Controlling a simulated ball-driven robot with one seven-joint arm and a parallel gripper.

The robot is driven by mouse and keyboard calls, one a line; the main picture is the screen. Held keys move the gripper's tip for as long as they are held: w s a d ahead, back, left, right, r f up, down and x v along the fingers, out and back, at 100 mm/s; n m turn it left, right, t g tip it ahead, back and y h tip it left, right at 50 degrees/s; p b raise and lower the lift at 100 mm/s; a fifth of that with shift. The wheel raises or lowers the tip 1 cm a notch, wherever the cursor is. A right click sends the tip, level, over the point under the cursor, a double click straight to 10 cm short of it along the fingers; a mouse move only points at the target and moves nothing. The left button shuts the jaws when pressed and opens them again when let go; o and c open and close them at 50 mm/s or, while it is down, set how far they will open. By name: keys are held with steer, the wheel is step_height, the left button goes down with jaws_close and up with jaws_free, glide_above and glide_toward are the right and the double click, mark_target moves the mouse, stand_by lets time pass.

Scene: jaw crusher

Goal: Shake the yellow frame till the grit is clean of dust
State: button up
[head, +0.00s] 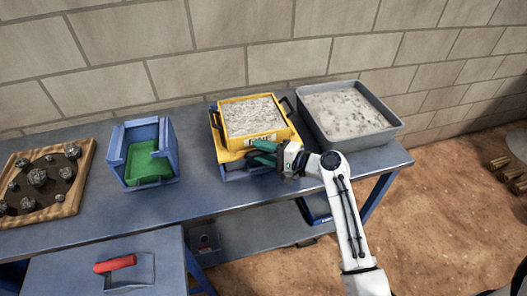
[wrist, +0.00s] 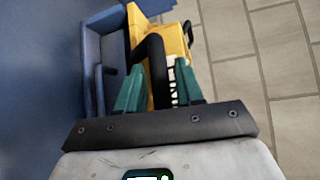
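The yellow frame (head: 284,134) holds pale grey grit (head: 252,115) and has a label on its front and black handles at its sides. It sits on a yellow-and-blue stand (head: 228,157) on the bench. My gripper (head: 256,152) is at the frame's front, its green fingers apart. In the wrist view, the fingers (wrist: 160,72) straddle a black handle (wrist: 155,62) beside the yellow frame (wrist: 175,45). A gap shows between the handle and the right finger. Whether the left finger touches the handle is unclear. Dust on the grit is too small to tell.
A grey tray (head: 385,105) of pale material stands close to the frame's right. A blue box with a green inside (head: 150,165) and a wooden tray of rocks (head: 75,205) are to the left. A red-handled tool (head: 128,270) lies on the lower table. A block wall stands behind.

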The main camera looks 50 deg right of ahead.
mark_target(260, 139)
jaws_close()
stand_by(0.3)
steer(key=shift+w+d+b, duration=0.45)
steer(key=shift+w+d, duration=0.35)
steer(key=shift+w, duration=0.35)
steer(key=shift+w+d+b, duration=0.4)
steer(key=shift+w+d, duration=0.4)
steer(key=shift+w, duration=0.35)
steer(key=shift+o, duration=0.9)
jaws_free()
